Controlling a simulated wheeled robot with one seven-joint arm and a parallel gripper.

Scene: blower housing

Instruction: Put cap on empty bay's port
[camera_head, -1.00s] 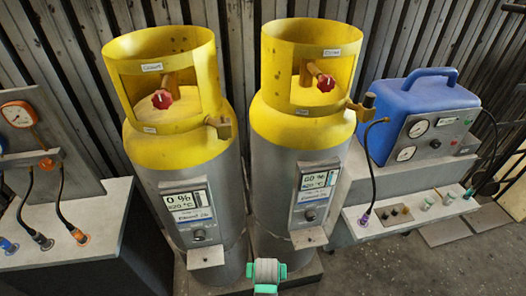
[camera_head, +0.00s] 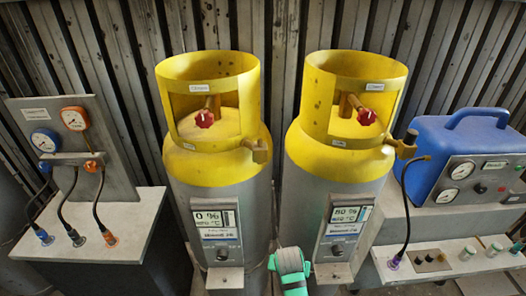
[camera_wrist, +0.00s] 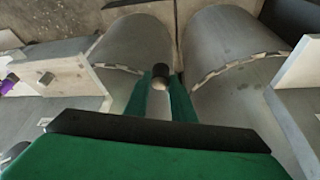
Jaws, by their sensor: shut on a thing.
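My gripper (camera_head: 291,270) shows green at the bottom middle in the head view, in front of the gap between two cylinders. In the wrist view its green fingers (camera_wrist: 160,90) are shut on a small cap (camera_wrist: 160,74), dark on top with a pale rounded part. The left cylinder (camera_head: 215,160), yellow-topped, reads 0 %; its brass side port (camera_head: 258,151) is bare. The cap is not clear in the head view.
A left bench (camera_head: 140,232) carries a gauge panel (camera_head: 70,128) and several hoses. A blue machine (camera_head: 450,150) stands at the right behind a ledge (camera_head: 450,262) with a purple hose end (camera_head: 394,262) and small knobs. A corrugated wall closes the back.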

